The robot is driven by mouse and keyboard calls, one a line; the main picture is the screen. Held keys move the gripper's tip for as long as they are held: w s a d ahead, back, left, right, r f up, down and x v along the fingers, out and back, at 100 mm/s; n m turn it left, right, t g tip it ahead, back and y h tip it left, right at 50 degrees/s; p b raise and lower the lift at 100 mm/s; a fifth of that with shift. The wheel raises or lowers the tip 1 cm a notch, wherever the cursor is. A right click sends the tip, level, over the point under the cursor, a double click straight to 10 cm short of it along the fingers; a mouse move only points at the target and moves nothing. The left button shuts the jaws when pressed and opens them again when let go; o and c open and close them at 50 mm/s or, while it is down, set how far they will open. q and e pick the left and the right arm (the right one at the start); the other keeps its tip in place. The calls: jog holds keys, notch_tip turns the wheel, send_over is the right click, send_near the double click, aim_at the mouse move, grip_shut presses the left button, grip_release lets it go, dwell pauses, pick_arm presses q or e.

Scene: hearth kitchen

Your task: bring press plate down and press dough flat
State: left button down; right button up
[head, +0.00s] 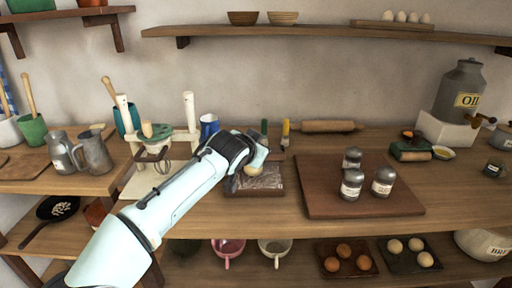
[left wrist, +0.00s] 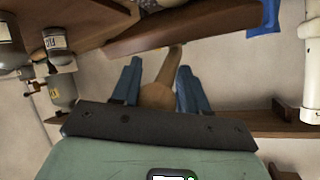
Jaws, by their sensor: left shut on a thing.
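My left gripper (head: 252,160) hangs over a dark tray (head: 228,192) with a grey wrinkled sheet-like surface (head: 266,180) in the head view. A pale tan rounded piece (head: 252,171) shows just below its fingers. In the left wrist view the gripper (left wrist: 158,88) is shut on a tan wooden handle (left wrist: 157,95) that narrows away from the palm. I cannot tell whether the rounded piece is this handle's end or dough. No press plate can be made out clearly under the gripper. My right gripper is not in view.
A white two-post stand (head: 190,112) with a green, wooden-knobbed part (head: 160,131) stands left. A blue cup (head: 209,126) and a rolling pin (head: 330,127) are behind. Several shakers (head: 382,181) stand on a board (head: 320,205) to the right.

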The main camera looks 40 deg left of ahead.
pick_arm(q)
jog(key=shift+d+f, duration=0.1)
jog(key=shift+f, duration=0.3)
jog(key=c, duration=0.8)
grip_release()
jog(key=shift+r, duration=0.1)
jog(key=shift+r, duration=0.1)
jog(key=shift+s+r, duration=0.15)
jog(key=p+v, duration=0.1)
jog(key=v, duration=1.2)
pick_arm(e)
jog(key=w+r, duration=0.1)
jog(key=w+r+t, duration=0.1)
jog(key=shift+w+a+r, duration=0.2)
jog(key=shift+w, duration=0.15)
